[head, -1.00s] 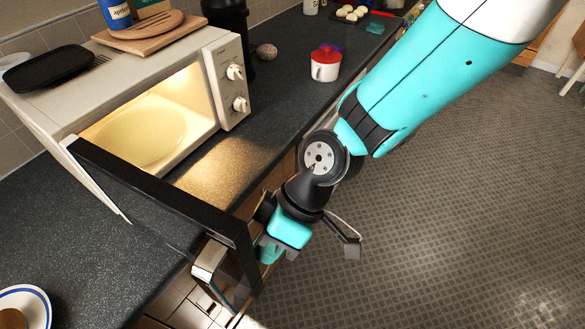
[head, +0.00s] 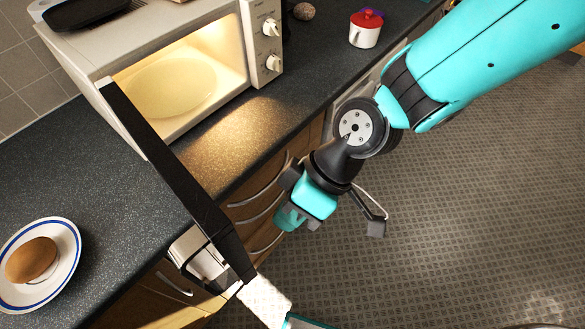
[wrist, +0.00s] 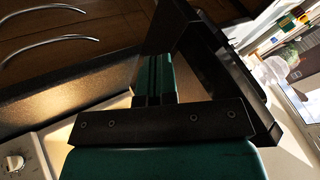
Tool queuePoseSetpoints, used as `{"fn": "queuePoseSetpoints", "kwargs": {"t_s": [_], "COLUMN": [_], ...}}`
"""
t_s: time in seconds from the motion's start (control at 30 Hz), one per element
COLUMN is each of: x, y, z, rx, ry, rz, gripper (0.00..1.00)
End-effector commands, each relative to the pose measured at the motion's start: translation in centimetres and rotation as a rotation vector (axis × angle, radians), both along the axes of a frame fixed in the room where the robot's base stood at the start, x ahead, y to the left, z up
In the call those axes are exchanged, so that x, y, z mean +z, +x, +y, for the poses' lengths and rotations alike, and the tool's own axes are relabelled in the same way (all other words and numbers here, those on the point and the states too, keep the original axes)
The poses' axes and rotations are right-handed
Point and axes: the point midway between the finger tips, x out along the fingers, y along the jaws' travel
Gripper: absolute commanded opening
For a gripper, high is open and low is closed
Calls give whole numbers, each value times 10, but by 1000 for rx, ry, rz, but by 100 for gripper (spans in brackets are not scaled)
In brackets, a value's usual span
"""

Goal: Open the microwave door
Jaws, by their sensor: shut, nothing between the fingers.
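The white microwave (head: 130,40) stands on the dark counter with its cavity lit and a pale plate (head: 172,86) inside. Its door (head: 165,160) is swung wide open, seen almost edge-on as a long dark frame reaching out past the counter edge. My gripper (head: 290,217) is to the right of the door's outer part, in front of the counter, with a visible gap between them in the head view. In the wrist view, its teal fingers (wrist: 154,75) are together and empty, with the dark door (wrist: 215,70) beside them.
A plate with a bread roll (head: 32,260) lies on the counter at left. A red-lidded white pot (head: 366,28) stands farther along the counter (head: 325,62). Drawers with curved metal handles (head: 262,205) lie below. The tiled floor (head: 450,220) at right is clear.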

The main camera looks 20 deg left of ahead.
Motion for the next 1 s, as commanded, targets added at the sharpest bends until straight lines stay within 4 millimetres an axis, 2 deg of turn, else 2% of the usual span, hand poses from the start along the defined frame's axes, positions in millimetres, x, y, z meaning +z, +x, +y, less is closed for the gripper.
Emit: {"fn": "queuePoseSetpoints", "kwargs": {"t_s": [0.1,0.4,0.53,1.0], "x": [-1,55,71,86], "y": [16,31,35,39], "z": [-11,-46,-56,-70], "rx": [-3,4,6,-22], "ry": [0,4,2,-12], "rz": [-1,-5,-3,-5], "gripper": [0,0,0,0]}}
